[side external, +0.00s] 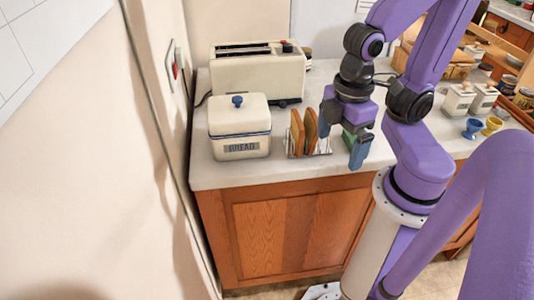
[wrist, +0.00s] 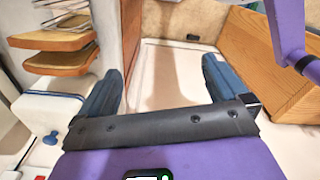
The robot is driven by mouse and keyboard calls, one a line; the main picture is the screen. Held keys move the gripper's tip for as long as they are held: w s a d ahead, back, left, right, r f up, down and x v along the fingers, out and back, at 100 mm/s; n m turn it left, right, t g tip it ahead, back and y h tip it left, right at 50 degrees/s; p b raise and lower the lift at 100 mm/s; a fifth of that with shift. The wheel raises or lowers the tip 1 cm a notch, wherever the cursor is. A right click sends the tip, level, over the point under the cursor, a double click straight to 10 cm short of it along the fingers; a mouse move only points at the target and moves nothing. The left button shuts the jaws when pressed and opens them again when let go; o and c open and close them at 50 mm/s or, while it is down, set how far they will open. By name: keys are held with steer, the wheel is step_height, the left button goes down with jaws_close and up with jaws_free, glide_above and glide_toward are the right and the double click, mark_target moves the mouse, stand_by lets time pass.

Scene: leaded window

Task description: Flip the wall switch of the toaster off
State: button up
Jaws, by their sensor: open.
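The wall switch (side external: 174,68) is a pale plate with a red rocker on the left wall, seen at a steep angle in the side external view. Its rocker position is too small to tell. The cream toaster (side external: 258,75) stands at the back of the counter, right of the switch, with a dark cord at its left. My gripper (side external: 342,138) is open above the counter, right of the toast rack and well away from the switch. In the wrist view my gripper (wrist: 162,78) has its two blue fingers spread with nothing held between them.
A white bread bin (side external: 239,131) with a blue knob stands before the toaster. A rack with toast slices (side external: 304,131) stands between it and my gripper. A green patch behind the fingers is unclear. Cups (side external: 473,128) and canisters (side external: 458,100) stand at right.

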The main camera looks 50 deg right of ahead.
steer(key=c, duration=0.6)
steer(key=shift+w+a+r+m, duration=0.1)
steer(key=shift+w+a+m, duration=0.1)
steer(key=shift+w+m, duration=0.1)
steer(key=c, duration=0.6)
steer(key=shift+w+a+r+m+g+y, duration=0.15)
steer(key=shift+w+a+r+m+y, duration=0.1)
steer(key=shift+w+a+m, duration=0.2)
steer(key=shift+w+a+r+m+g+y, duration=0.15)
steer(key=shift+w+a+m+y, duration=0.15)
steer(key=shift+m, duration=0.25)
jaws_close()
steer(key=w+a+r+m+t+y, duration=0.1)
steer(key=w+r+m+y, duration=0.1)
steer(key=w+m, duration=0.4)
steer(key=w+a+r+m+t+y, duration=0.1)
steer(key=w+r+m+y, duration=0.2)
steer(key=w, duration=0.5)
steer(key=w+d+r+m+t, duration=0.2)
steer(key=w+d+m, duration=0.3)
steer(key=w, duration=0.3)
steer(key=w+d+r+m+t, duration=0.3)
steer(key=w+d+r+m, duration=0.1)
steer(key=w, duration=0.4)
steer(key=shift+w+d+m+t+y, duration=0.3)
steer(key=shift+d+m, duration=0.2)
steer(key=shift+d, duration=0.45)
steer(key=shift+s+r, duration=0.1)
